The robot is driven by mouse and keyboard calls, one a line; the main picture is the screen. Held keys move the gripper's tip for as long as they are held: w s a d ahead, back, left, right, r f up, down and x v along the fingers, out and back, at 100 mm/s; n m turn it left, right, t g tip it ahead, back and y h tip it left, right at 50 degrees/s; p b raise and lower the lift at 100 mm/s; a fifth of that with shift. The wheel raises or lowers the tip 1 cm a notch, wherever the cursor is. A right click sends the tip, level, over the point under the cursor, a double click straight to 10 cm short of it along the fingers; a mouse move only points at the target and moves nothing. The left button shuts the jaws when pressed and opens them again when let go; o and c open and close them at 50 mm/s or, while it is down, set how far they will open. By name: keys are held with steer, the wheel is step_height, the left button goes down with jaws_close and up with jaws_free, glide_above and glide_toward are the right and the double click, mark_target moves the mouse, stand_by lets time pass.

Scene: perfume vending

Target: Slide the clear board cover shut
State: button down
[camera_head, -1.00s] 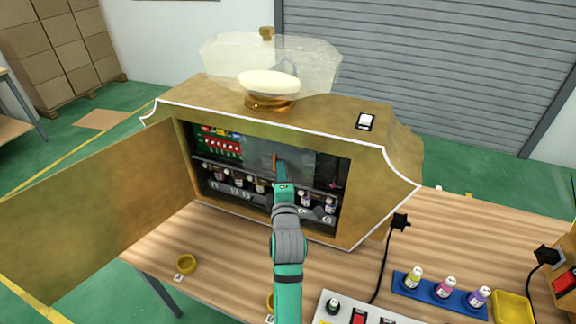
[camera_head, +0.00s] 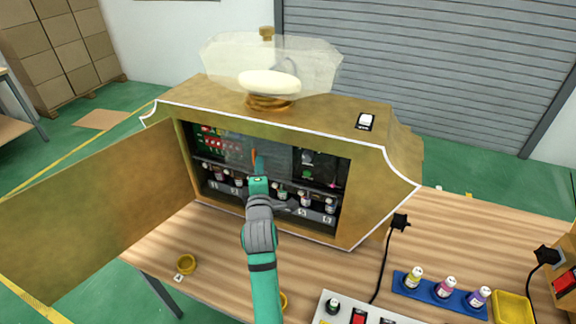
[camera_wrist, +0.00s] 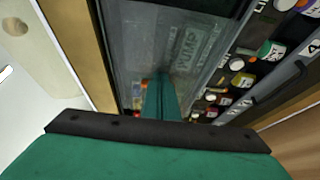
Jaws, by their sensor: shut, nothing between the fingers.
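The clear board cover (camera_head: 272,152) is a greyish see-through panel in the upper part of the open cabinet. It also fills the middle of the wrist view (camera_wrist: 150,35), with the raised word "PUMP" on or behind it. In the head view it lies over the middle and left of the board, overlapping some of the red parts (camera_head: 210,143).
The cabinet's door (camera_head: 100,205) stands wide open on the left. Several small bottles (camera_head: 282,192) stand on a shelf below the board. The cabinet's right wall (camera_head: 365,195) bounds the opening. A blue bottle tray (camera_head: 440,293) and black cables lie on the table at right.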

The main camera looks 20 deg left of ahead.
mark_target(225, 147)
steer(key=shift+w+a+r, duration=0.1)
steer(key=shift+w+a, duration=0.15)
steer(key=shift+a, duration=1.95)
steer(key=shift+w+a+r, duration=0.1)
steer(key=shift+w+a, duration=0.15)
steer(key=shift+a, duration=1.9)
steer(key=shift+w+a+r, duration=0.1)
steer(key=shift+w+a, duration=0.15)
steer(key=shift+a, duration=1.95)
steer(key=shift+s+d+f, duration=0.1)
steer(key=shift+s+d, duration=0.15)
steer(key=shift+s, duration=0.25)
steer(key=s+d, duration=0.1)
steer(key=s, duration=0.8)
steer(key=shift+s+d+f, duration=0.2)
steer(key=shift+s+d, duration=0.1)
steer(key=shift+s, duration=0.05)
